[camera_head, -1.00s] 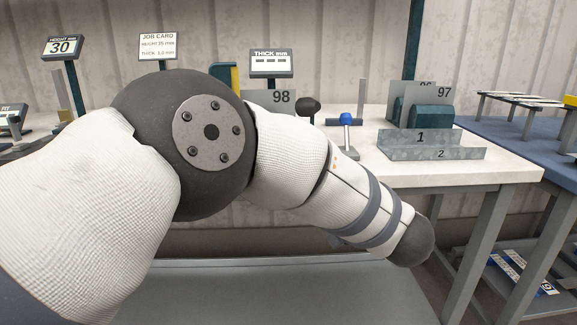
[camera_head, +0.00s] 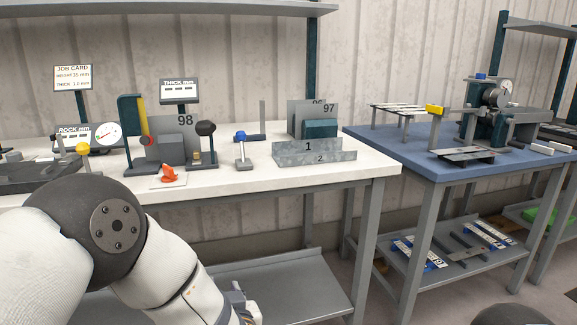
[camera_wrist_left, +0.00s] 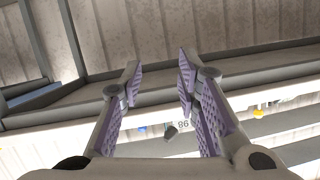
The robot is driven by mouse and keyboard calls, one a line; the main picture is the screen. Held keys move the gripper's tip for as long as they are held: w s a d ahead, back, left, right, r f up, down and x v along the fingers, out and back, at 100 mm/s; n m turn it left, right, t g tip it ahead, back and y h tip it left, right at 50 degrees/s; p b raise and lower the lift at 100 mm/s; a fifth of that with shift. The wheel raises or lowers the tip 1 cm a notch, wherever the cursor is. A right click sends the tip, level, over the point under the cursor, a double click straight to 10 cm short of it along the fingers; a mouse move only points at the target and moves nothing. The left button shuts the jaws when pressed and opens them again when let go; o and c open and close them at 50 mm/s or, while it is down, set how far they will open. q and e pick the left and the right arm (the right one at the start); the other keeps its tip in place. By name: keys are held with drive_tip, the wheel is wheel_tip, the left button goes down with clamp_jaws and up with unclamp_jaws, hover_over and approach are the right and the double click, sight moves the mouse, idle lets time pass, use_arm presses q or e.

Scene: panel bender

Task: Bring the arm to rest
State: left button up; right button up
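My left arm (camera_head: 165,265) comes in from the lower left, bent at a dark round joint, and slopes down in front of the white bench. My left gripper (camera_head: 243,303) is only partly in view at the bottom edge of the head view. In the left wrist view the left gripper (camera_wrist_left: 159,75) has its two purple-padded fingers spread apart with nothing between them. My right gripper is not in view. A dark rounded part at the bottom right edge appears to be mine.
The white bench (camera_head: 240,183) holds a gauge, numbered plates, a blue-knobbed lever (camera_head: 242,150) and an angled tray (camera_head: 315,155). A blue table (camera_head: 400,140) with a machine stands to the right. The grey lower shelf (camera_head: 270,282) is bare.

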use_arm(q)
drive_tip(key=s+a+f+m+g+h+p, duration=0.1)
drive_tip(key=s+a+f+g+h, duration=0.15)
drive_tip(key=s+f, duration=0.6)
drive_tip(key=s+a+f+m+g+h+p, duration=0.15)
drive_tip(key=s+f+g, duration=0.35)
drive_tip(key=s, duration=0.7)
drive_tip(key=s+a+g, duration=0.2)
drive_tip(key=s+g, duration=0.2)
drive_tip(key=s, duration=1.1)
drive_tip(key=s+a+g+h+p, duration=0.1)
drive_tip(key=s+a+g, duration=0.2)
drive_tip(key=s, duration=1.2)
drive_tip(key=shift+g, duration=0.85)
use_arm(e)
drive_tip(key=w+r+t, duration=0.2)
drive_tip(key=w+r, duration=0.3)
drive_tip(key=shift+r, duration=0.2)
